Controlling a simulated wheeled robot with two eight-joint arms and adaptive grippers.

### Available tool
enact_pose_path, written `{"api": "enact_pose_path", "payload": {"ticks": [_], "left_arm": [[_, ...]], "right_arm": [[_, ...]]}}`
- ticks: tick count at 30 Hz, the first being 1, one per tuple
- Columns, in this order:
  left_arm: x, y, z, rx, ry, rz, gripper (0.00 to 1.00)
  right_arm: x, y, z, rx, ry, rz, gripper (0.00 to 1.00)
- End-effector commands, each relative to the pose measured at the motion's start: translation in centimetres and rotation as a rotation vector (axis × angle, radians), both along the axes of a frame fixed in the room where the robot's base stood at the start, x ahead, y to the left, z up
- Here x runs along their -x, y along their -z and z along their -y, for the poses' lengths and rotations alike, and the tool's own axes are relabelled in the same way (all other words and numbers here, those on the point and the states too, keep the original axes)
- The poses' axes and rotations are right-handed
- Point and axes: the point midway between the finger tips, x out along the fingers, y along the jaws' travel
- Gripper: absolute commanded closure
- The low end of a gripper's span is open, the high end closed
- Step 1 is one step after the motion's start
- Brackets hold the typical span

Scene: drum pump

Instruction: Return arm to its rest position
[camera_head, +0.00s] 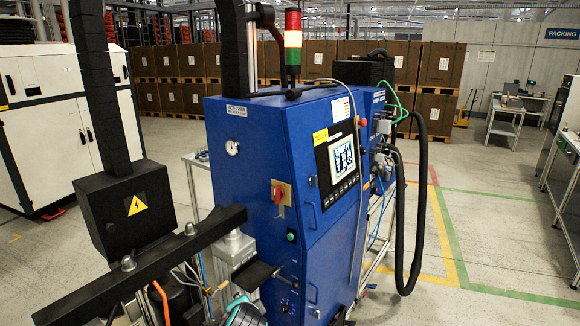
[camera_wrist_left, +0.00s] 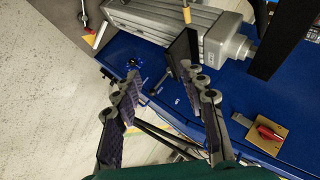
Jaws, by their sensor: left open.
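My left gripper (camera_wrist_left: 160,72) shows in the left wrist view with its two dark, jointed fingers spread apart and nothing held between them. The fingers point toward the blue pump cabinet (camera_wrist_left: 235,95). A black flat plate (camera_wrist_left: 182,54) lies close to the right fingertip; I cannot tell whether they touch. In the head view, the blue cabinet (camera_head: 265,140) stands in the middle. A teal and grey part at the bottom edge may be my left wrist; its fingers cannot be made out there. My right gripper is in neither view.
A red switch on a tan plate (camera_head: 281,195) is on the cabinet front; it also shows in the wrist view (camera_wrist_left: 265,134). A grey ribbed cylinder body (camera_wrist_left: 170,22) is beyond the fingers. A black beam (camera_head: 150,265) crosses the lower left. Open floor (camera_head: 480,230) lies at right.

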Motion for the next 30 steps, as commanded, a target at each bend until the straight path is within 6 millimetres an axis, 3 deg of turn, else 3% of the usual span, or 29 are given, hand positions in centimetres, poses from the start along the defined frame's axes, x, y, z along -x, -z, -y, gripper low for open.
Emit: {"api": "enact_pose_path", "payload": {"ticks": [3,9,18,24,30], "left_arm": [[4.0,-1.0,-2.3,0.136,-0.116,-0.023,0.58],[10.5,-1.5,-4.7,0.367,-0.31,-0.058,0.58],[19.1,-0.2,-6.0,0.674,-0.574,-0.1,0.58],[21.5,0.5,-5.9,0.77,-0.657,-0.113,0.58],[21.8,0.6,-5.9,0.783,-0.669,-0.114,0.58]], "right_arm": [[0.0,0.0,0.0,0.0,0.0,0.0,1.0],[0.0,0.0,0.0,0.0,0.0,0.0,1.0],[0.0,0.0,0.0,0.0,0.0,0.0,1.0],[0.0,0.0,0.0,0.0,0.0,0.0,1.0],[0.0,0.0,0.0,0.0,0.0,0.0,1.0]]}}
